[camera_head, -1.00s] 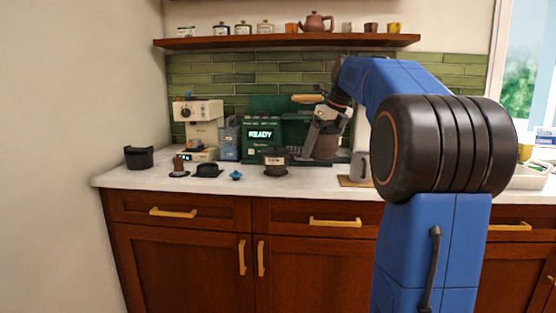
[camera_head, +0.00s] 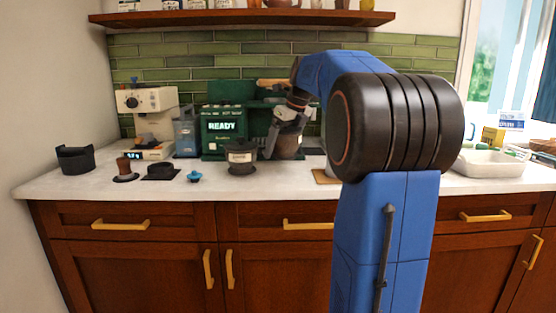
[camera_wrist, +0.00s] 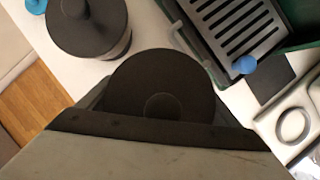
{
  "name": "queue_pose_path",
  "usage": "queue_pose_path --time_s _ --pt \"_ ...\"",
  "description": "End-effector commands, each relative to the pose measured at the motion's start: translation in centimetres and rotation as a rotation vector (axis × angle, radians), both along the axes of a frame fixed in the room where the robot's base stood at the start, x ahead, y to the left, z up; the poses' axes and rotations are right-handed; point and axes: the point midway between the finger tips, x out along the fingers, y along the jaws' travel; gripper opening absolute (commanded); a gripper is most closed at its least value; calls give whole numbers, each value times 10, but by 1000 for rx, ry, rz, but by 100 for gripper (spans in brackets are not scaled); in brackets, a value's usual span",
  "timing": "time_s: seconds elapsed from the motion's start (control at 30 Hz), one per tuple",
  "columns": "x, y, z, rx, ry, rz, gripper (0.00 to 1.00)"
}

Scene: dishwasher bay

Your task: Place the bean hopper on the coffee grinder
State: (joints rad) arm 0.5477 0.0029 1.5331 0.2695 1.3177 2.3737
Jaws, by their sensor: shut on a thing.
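My gripper (camera_head: 288,124) is shut on the bean hopper (camera_head: 287,147), a smoky brown vessel beside the green machine. In the wrist view, the hopper's round dark top (camera_wrist: 150,75) lies between the jaws, which hide its lower part. I cannot tell whether its bottom touches the counter. A cream machine (camera_head: 145,101) with a dial and a small display stands at the back left. It looks like the coffee grinder, with no hopper visible on top, but I cannot be sure.
The green READY machine (camera_head: 223,142) and a blue-grey box (camera_head: 186,138) stand between gripper and cream machine. A lidded canister (camera_head: 242,157), blue knob (camera_head: 194,177), tamper (camera_head: 125,170) and black tub (camera_head: 76,159) line the front. A shelf (camera_head: 240,18) hangs above.

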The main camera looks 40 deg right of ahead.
Motion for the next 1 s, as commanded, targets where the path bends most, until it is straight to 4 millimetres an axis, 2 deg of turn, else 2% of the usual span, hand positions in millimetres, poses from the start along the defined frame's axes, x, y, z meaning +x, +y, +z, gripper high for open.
queue_pose_path --time_s 0.17,0.5,0.9,0.93,0.97,1.0 --pt "0 0 -8 -1 -1 0 44" --pt "0 0 -45 -1 -1 1 44" --pt "0 0 -48 -1 -2 1 44" --pt "0 0 -49 -1 -1 0 92" --pt "0 0 -49 -1 -1 0 99" --pt "0 0 -49 -1 -1 0 100"
